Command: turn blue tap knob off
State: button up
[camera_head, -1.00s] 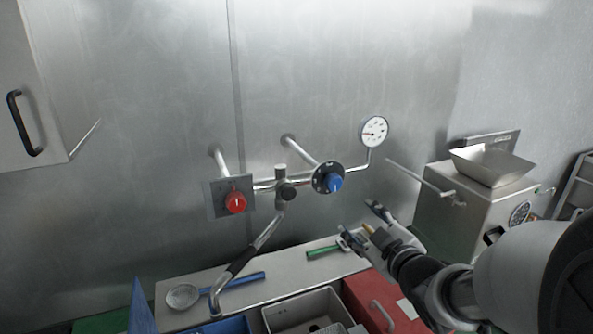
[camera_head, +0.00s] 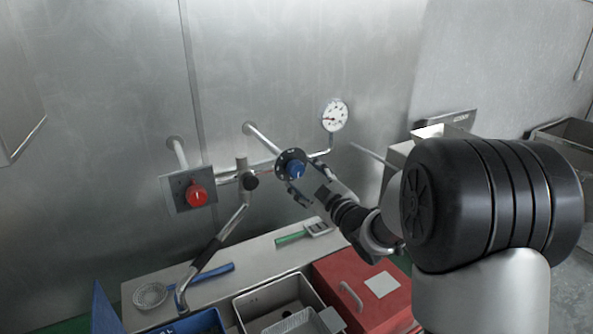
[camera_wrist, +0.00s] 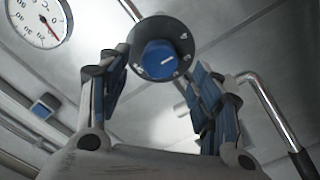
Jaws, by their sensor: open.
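The blue tap knob (camera_head: 295,170) sits on a dark round dial plate at the end of a pipe from the metal wall. In the wrist view the blue knob (camera_wrist: 160,60) has a white mark and faces me, with numbers on the dark dial (camera_wrist: 183,35) around it. My gripper (camera_head: 303,183) is close to the knob, coming from the lower right. In the wrist view my gripper (camera_wrist: 160,85) is open, with one finger on each side below the dial. The knob shows between the fingertips. I cannot tell whether either finger touches it.
A red knob (camera_head: 197,195) on a square plate is to the left. A black-gripped spout (camera_head: 215,245) hangs between the knobs. Below are a red box (camera_head: 365,295), a grey bin (camera_head: 275,300) and a green-handled tool (camera_head: 292,237) on a ledge.

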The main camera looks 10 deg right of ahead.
aim_at(298, 171)
jog(key=x, duration=0.5)
jog(key=shift+w, duration=0.2)
jog(key=shift+c, duration=0.5)
jog(key=c, duration=1)
